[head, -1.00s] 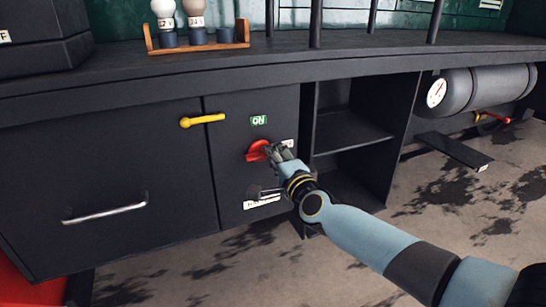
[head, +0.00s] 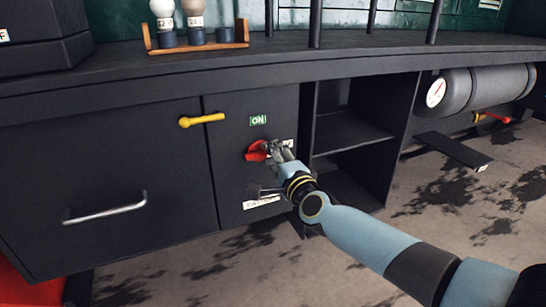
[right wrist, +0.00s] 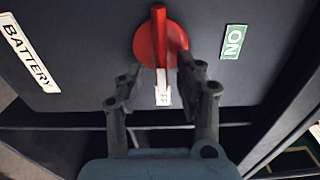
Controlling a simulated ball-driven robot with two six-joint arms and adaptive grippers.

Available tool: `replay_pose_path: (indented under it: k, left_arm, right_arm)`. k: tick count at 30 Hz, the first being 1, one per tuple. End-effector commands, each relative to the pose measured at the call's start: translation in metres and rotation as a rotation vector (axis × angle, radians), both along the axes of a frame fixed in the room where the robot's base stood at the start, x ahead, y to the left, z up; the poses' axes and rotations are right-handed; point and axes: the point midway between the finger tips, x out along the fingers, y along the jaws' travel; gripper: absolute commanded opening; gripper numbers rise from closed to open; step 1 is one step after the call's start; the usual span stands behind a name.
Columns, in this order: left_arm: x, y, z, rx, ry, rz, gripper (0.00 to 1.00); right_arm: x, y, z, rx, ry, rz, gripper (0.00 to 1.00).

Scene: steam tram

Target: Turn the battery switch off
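The battery switch is a red rotary knob (head: 256,150) on the dark cabinet panel. It also shows in the right wrist view (right wrist: 158,38), its raised bar running up and down that picture. A green ON label (head: 258,120) is above it in the head view. A white label (right wrist: 162,88) sits at the knob's other side, partly hidden in the head view. My right gripper (right wrist: 157,68) is open, one finger on each side of the bar's near end; contact is not clear. In the head view the right gripper (head: 280,152) covers the knob's right side. My left gripper is not in view.
A BATTERY label (head: 262,202) is below the knob. A yellow handle (head: 201,120) and a drawer with a metal handle (head: 105,208) are to the left. Open shelves (head: 350,135) are close on the right. A bulb rack (head: 196,42) stands on the bench top.

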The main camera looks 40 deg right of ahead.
Motion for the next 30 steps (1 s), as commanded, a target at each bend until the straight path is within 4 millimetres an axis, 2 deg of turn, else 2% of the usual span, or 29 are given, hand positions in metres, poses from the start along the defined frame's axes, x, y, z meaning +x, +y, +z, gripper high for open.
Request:
replay_pose_path:
  k: [5, 8, 15, 21, 25, 30]
  left_arm:
    - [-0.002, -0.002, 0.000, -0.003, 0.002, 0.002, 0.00]
    - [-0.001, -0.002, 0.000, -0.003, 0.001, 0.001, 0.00]
    - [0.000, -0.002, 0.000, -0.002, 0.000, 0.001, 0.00]
    - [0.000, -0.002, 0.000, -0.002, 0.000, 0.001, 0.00]
    - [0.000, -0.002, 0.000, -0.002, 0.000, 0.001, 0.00]
    - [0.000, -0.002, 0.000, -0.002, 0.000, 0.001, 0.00]
  right_arm:
    - [-0.004, 0.001, 0.000, -0.001, 0.000, 0.000, 0.36]
    - [-0.016, 0.004, -0.001, 0.000, 0.001, 0.000, 0.36]
    - [-0.068, 0.016, -0.001, 0.000, 0.003, 0.000, 0.36]
    - [-0.103, 0.025, -0.001, -0.001, 0.002, 0.000, 0.36]
    - [-0.114, 0.027, 0.000, 0.000, 0.001, 0.000, 0.36]
    - [-0.117, 0.028, 0.000, 0.000, -0.001, 0.000, 0.36]
